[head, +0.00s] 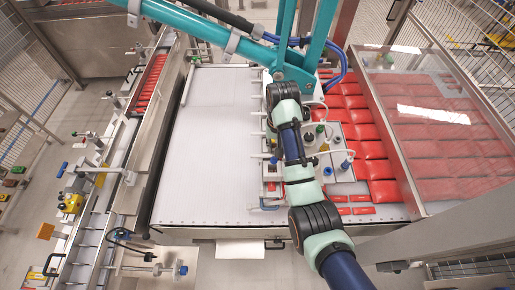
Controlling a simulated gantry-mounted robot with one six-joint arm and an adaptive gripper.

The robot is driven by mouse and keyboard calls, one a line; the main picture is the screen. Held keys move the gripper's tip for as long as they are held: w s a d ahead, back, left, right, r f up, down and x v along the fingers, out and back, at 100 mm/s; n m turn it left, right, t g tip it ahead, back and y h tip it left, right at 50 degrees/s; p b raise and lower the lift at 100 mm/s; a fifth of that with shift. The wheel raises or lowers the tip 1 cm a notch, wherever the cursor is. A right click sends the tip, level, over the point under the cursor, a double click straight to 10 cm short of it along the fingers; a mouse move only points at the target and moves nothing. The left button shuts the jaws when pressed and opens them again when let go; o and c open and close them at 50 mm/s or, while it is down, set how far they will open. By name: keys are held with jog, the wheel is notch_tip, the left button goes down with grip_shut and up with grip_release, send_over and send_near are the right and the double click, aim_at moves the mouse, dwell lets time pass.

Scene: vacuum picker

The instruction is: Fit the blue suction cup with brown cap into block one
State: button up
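The vacuum picker head with white blocks (336,158) stands over the belt, partly behind my arm. Small fittings with coloured tops stand on it, including a blue one (346,164) and a green one (320,129). Another blue-topped part (273,160) shows just left of my arm. All are too small to tell which is the blue suction cup with brown cap, or which block is block one. My arm reaches from the bottom right up across the picker. I cannot make out my gripper; the arm and the picker's parts hide that area.
Red packs (382,191) lie in rows on the right, partly under a clear cover (440,120). A white ribbed belt (215,150) is bare on the left. Teal picker arms (200,24) cross above. A metal side rail and narrow conveyor (100,240) run along the left.

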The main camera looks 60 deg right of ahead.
aim_at(274, 159)
jog(key=shift+f, duration=2.25)
jog(key=shift+f, duration=0.15)
jog(key=shift+a+f+b, duration=0.1)
jog(key=shift+f+b, duration=0.4)
jog(key=shift+f, duration=0.6)
jog(key=shift+f+b, duration=0.6)
jog(key=shift+f, duration=0.9)
jog(key=shift+f, duration=0.1)
notch_tip(274, 159, down, 2)
jog(key=shift+f+b, duration=0.25)
jog(key=shift+b, duration=0.55)
